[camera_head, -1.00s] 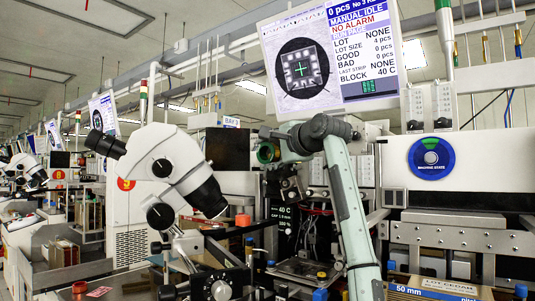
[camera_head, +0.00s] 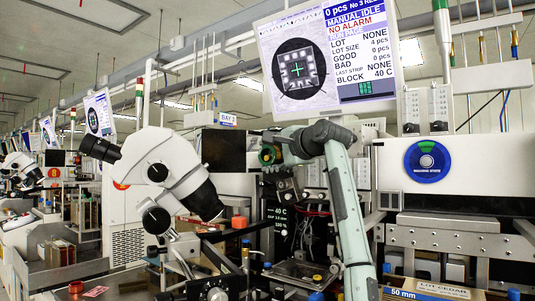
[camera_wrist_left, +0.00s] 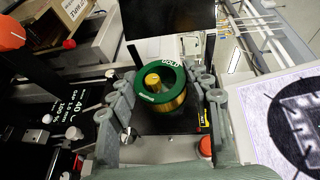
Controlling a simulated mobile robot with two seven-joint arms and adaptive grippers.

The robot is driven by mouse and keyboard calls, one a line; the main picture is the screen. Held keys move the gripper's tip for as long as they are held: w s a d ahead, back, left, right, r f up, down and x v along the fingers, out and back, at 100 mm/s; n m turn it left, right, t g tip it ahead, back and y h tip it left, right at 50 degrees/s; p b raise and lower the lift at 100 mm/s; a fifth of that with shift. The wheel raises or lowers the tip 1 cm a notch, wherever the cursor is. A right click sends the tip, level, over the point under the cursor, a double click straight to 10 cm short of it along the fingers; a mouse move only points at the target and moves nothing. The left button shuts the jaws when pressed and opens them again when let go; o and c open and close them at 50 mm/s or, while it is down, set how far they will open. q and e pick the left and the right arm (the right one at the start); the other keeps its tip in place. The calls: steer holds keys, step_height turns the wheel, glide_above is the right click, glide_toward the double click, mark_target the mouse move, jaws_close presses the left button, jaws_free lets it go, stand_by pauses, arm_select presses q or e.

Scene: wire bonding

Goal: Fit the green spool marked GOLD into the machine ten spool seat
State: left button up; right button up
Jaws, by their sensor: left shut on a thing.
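The green spool (camera_wrist_left: 174,97) shows in the left wrist view, with gold-coloured wire wound below its green flange and GOLD lettered on the rim. My left gripper (camera_wrist_left: 166,85) has one finger on each side of it and is shut on it. In the head view the spool (camera_head: 267,156) is small and held up at the end of my left arm, in front of the machine. My right gripper is not in view.
A white microscope (camera_head: 160,165) stands left of my left arm. A monitor (camera_head: 322,60) hangs above. The machine front with a blue round label (camera_head: 428,161) is at right. A cardboard box (camera_head: 441,289) sits at the lower right. A red knob shows in the left wrist view (camera_wrist_left: 205,146).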

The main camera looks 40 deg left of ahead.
arm_select(q)
steer(key=shift+w+a, duration=0.15)
steer(key=shift+w, duration=1.25)
steer(key=o, duration=1.1)
steer(key=shift+o, duration=0.2)
